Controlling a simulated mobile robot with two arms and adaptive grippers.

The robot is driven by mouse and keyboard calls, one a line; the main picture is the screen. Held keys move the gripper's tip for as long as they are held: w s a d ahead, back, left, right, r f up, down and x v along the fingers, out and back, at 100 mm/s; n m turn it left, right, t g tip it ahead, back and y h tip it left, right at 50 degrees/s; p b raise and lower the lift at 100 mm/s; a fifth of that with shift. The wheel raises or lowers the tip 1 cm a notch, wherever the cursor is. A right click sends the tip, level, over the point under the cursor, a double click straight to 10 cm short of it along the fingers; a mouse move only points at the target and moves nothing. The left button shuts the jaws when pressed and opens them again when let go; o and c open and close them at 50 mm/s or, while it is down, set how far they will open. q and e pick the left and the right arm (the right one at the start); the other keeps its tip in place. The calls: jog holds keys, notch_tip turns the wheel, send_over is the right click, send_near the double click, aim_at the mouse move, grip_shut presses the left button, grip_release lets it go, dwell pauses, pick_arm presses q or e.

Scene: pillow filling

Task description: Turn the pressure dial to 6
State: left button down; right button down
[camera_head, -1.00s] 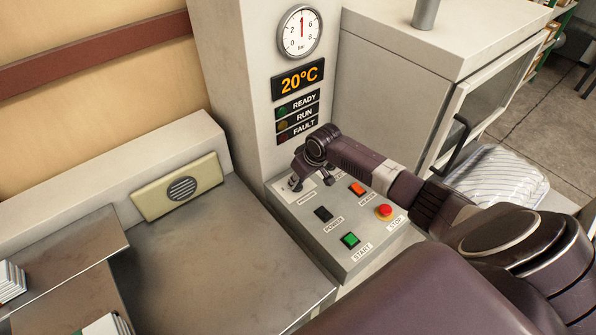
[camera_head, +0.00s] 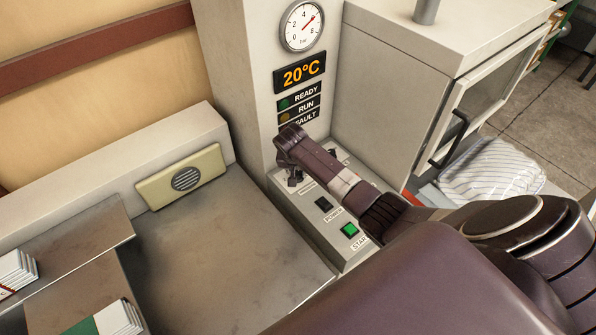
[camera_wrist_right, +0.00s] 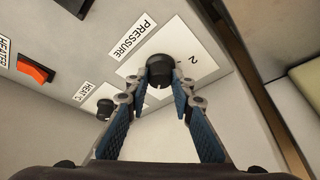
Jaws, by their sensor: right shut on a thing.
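The black pressure dial (camera_wrist_right: 158,68) sits on a white scale plate labelled PRESSURE in the right wrist view. My right gripper (camera_wrist_right: 164,88) is shut on the dial, its two blue-padded fingers on either side of the knob. The numeral 2 shows beside the dial; other scale numbers are hidden. In the head view my right gripper (camera_head: 294,178) is at the back left of the control panel (camera_head: 308,222), and my arm covers part of it. The round bar gauge (camera_head: 302,26) above has its red needle pointing up and right, past the 4. My left gripper is not in view.
The HEAT dial (camera_wrist_right: 105,108) and orange HEATER switch (camera_wrist_right: 36,68) are near the right gripper. The black POWER switch (camera_head: 323,204) and green START button (camera_head: 350,229) are on the panel. A metal worktop (camera_head: 225,260) lies to the left. The display (camera_head: 299,74) reads 20°C.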

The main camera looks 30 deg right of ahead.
jog(key=shift+a+m, duration=0.1)
jog(key=shift+m, duration=0.5)
jog(key=shift+g, duration=0.3)
jog(key=c, duration=1.7)
grip_release()
jog(key=v, duration=1.2)
jog(key=shift+a, duration=0.15)
jog(key=shift+f, duration=0.1)
